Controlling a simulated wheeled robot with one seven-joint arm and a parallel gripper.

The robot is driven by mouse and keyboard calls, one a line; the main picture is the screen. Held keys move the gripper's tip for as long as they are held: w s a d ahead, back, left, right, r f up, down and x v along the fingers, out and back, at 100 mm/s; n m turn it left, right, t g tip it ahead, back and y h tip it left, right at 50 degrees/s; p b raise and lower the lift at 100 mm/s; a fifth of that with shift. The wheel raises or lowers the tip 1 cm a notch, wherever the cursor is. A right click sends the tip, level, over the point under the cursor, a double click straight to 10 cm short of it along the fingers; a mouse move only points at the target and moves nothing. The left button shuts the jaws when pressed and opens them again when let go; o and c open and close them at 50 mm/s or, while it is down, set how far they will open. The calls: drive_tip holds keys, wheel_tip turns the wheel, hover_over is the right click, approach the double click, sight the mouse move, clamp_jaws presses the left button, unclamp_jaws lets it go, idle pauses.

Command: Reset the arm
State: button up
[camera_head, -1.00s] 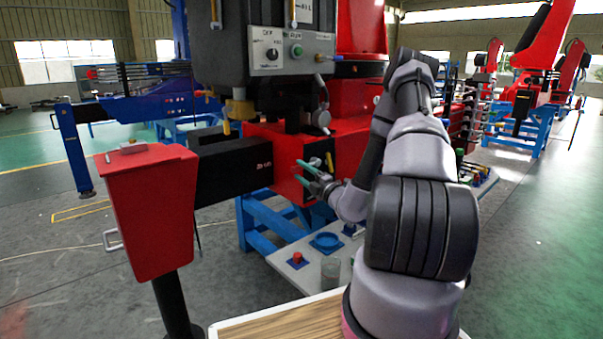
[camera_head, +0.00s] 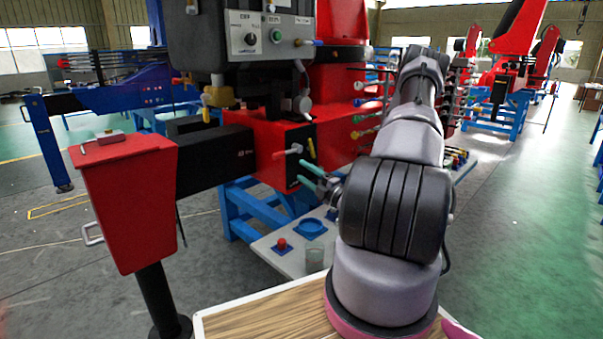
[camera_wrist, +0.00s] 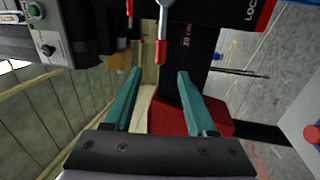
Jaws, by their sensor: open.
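My gripper (camera_head: 311,175) has two teal fingers and is open, with nothing between its tips. In the head view it is in front of the red crane base (camera_head: 262,150), slightly below a lever with a red handle (camera_head: 293,150). In the wrist view, my gripper (camera_wrist: 160,74) shows its two fingers spread apart. The lever's red grip (camera_wrist: 161,53) appears between and beyond the tips, and I see no contact. My arm (camera_head: 400,190) is bent above the wooden-topped surface, and its wrist is partly hidden behind its own links.
A black control box (camera_head: 240,45) with knobs hangs above the crane base. A red pedestal box (camera_head: 128,200) stands at left. A grey table (camera_head: 267,245) with a red button (camera_head: 282,244) lies below the gripper. Open floor (camera_head: 530,240) is at right.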

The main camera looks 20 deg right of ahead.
drive_tip(key=s+a+r+n+g+y, duration=0.2)
drive_tip(key=a+r+n+g+y, duration=0.55)
drive_tip(key=a+r+n, duration=0.4)
drive_tip(key=s+a+r+n+g+h, duration=0.2)
drive_tip(key=s+a+r+n+g, duration=0.15)
drive_tip(key=s+n+g, duration=0.55)
drive_tip(key=s+a+r+n+g+h, duration=0.25)
drive_tip(key=s+a+n, duration=0.25)
drive_tip(key=n, duration=0.8)
drive_tip(key=s+d+r+n+t+h, duration=0.3)
drive_tip(key=r+n+h, duration=0.1)
drive_tip(key=r+n, duration=0.2)
drive_tip(key=s+d+r+n+t+h, duration=0.4)
drive_tip(key=r+n, duration=0.2)
drive_tip(key=shift+r+n, duration=0.35)
drive_tip(key=shift+r, duration=0.05)
drive_tip(key=shift+a, duration=0.15)
